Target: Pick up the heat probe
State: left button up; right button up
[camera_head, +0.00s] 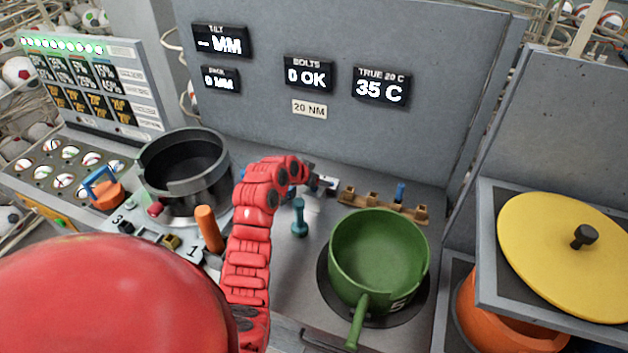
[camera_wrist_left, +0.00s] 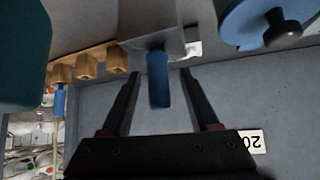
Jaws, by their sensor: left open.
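A blue handle (camera_wrist_left: 158,82) sticks out of a grey block (camera_wrist_left: 150,30) in the left wrist view. A second blue handle (camera_head: 400,191) stands in a wooden rack (camera_head: 375,203), also visible in the wrist view (camera_wrist_left: 60,99). No label shows which one is the heat probe. My left gripper (camera_wrist_left: 158,75) is open, with its two dark fingers on either side of the first blue handle and gaps between. In the head view, my red arm reaches over the bench and the left gripper (camera_head: 318,181) is small and partly hidden. My right gripper is out of view.
A green pot (camera_head: 375,250) stands right of my arm, its handle toward the front. A teal dumbbell-shaped piece (camera_head: 299,218) stands beside the arm. A dark cylinder (camera_head: 185,165) is at left. A grey panel with displays (camera_head: 308,73) closes the back.

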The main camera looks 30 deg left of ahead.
pick_arm(q)
jog(key=shift+w+f, duration=0.3)
jog(key=shift+f, duration=0.15)
jog(key=shift+d+r, duration=0.1)
jog(key=shift+r, duration=0.05)
jog(key=c, duration=0.9)
grip_shut()
jog(key=shift+r, duration=0.15)
notch_tip(320, 180, up, 10)
jog(key=b, duration=0.4)
jog(key=shift+f, duration=0.25)
